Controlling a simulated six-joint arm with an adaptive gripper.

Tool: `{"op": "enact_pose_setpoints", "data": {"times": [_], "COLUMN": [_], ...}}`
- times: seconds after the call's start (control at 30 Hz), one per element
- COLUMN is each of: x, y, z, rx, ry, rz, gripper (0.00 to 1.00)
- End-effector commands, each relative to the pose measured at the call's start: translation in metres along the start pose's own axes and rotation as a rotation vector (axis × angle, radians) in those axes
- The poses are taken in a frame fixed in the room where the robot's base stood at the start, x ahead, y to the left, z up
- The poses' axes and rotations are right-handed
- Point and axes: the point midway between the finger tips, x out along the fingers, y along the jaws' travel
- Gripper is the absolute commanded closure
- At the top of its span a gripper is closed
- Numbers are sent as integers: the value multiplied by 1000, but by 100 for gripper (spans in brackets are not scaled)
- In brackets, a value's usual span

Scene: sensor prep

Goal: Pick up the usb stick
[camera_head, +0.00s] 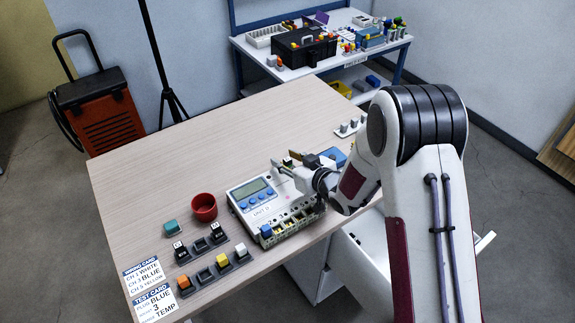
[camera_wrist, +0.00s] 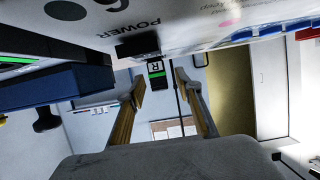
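A small black piece with a green stripe and a letter R (camera_wrist: 157,72), which looks like the usb stick, shows in the wrist view beside a black socket (camera_wrist: 138,46) under the word POWER. I cannot tell whether it is plugged in. My gripper (camera_wrist: 160,84) is open, with one finger on each side of the piece and visible gaps between. In the head view my gripper (camera_head: 285,172) is at the back edge of the white meter unit (camera_head: 243,204); a small dark thing (camera_head: 288,161) shows by its fingertips, too small to identify.
A red cup (camera_head: 204,208), a teal block (camera_head: 171,228) and coloured modules in dark holders (camera_head: 206,279) are left of the unit. Printed cards (camera_head: 153,301) lie at the front left. A blue item (camera_head: 333,155) lies near my wrist. The table's back left (camera_head: 170,160) is clear.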

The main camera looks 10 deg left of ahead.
Motion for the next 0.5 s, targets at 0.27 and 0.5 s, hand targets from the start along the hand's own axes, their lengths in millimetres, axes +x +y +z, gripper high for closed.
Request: {"op": "enact_pose_setpoints", "data": {"times": [0.27, 0.5], "x": [0, 0], "y": [0, 0], "z": [0, 0], "rx": [0, 0], "ry": [0, 0], "rz": [0, 0], "gripper": [97, 97]}}
